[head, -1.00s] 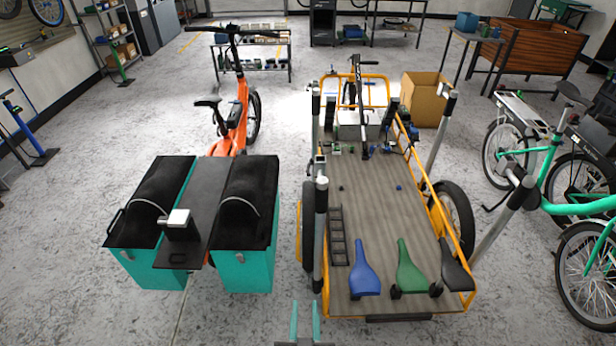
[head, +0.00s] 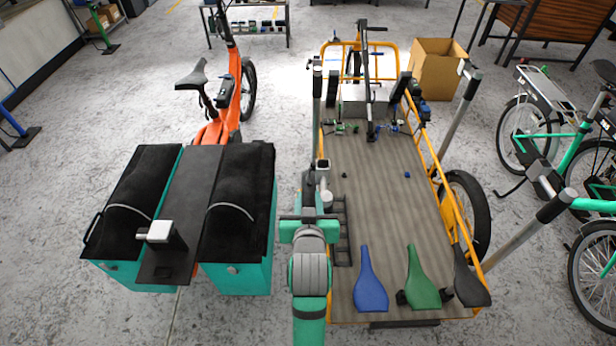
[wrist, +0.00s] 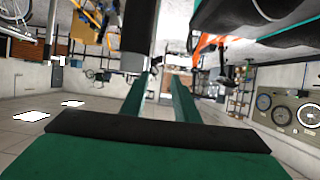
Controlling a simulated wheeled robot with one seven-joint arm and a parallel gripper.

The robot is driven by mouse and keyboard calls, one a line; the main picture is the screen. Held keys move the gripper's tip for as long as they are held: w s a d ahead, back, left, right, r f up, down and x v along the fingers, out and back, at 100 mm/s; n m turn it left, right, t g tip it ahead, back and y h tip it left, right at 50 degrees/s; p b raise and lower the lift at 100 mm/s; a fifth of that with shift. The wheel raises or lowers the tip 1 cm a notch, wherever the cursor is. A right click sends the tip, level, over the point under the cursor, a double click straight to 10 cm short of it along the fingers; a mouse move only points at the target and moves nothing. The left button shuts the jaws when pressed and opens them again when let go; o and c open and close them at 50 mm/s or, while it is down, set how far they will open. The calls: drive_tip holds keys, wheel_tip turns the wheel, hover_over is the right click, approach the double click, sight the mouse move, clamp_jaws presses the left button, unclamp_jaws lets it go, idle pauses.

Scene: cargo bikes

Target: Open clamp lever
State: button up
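My gripper (head: 310,194) is at the left edge of the cargo bike's deck (head: 380,190), beside the near left post, whose silver top (head: 327,201) shows just right of it. My arm hides most of that post. In the wrist view both green fingers (wrist: 161,88) stand apart with nothing between them. A thick dark cylinder with a pale end (wrist: 138,35) is close beyond the left finger. A small silver and black clamp piece (head: 322,165) is just past my gripper. I cannot make out the clamp lever for certain.
Teal panniers (head: 235,260) on the orange bike (head: 222,115) stand close on the left. Blue (head: 369,285), green (head: 422,285) and black (head: 470,283) saddles lie at the deck's near end. Another silver post (head: 530,225) leans at the right. Floor between panniers and deck is narrow.

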sight(308, 180)
drive_tip(key=x, duration=0.9)
drive_tip(key=shift+w+f, duration=0.15)
drive_tip(key=shift+w, duration=0.2)
